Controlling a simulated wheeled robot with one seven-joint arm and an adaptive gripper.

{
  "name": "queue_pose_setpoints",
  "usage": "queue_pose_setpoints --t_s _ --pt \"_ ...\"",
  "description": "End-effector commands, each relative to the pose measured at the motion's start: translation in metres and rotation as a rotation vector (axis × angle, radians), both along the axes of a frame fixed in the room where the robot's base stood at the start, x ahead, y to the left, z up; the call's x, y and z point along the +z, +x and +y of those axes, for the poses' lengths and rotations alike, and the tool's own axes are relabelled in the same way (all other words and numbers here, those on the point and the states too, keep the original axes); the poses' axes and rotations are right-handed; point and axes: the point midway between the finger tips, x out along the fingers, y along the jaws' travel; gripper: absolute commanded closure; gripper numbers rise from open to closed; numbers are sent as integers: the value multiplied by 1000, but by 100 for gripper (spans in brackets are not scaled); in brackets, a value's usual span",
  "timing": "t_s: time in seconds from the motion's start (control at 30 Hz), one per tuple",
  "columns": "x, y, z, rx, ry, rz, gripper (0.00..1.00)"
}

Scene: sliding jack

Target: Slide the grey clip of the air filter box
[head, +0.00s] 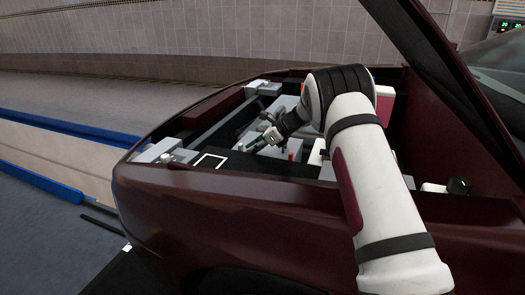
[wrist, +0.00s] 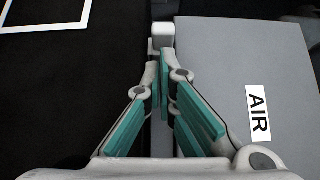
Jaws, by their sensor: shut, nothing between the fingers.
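In the wrist view, the grey air filter box (wrist: 225,75) fills the right side, with a white label reading AIR (wrist: 258,110). A light grey clip (wrist: 162,37) stands at the box's left edge, just past my fingertips. My gripper (wrist: 160,80) is shut with nothing between its teal-padded fingers. It lies along the box's left edge, in line with the clip. I cannot tell whether the fingertips touch the clip. In the head view, my gripper (head: 255,143) is down inside the engine bay, and the clip is too small to make out.
A black surface with a white square outline (head: 208,161) lies left of the box. The dark red car body (head: 230,205) rims the bay in front. Other engine parts crowd around my arm, and a raised dark red panel (head: 425,125) stands to the right.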

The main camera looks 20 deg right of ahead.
Motion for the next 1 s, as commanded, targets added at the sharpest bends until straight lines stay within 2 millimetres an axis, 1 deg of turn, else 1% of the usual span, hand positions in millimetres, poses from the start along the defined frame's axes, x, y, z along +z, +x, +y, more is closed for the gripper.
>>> queue_pose_setpoints --t_s 0.1,0.47,0.7,1.0 --pt "0 3 5 1 0 -1 100" --pt "1 4 6 1 0 -1 100" --pt "2 19 27 3 1 -1 100" --pt "1 20 30 1 2 -2 100"
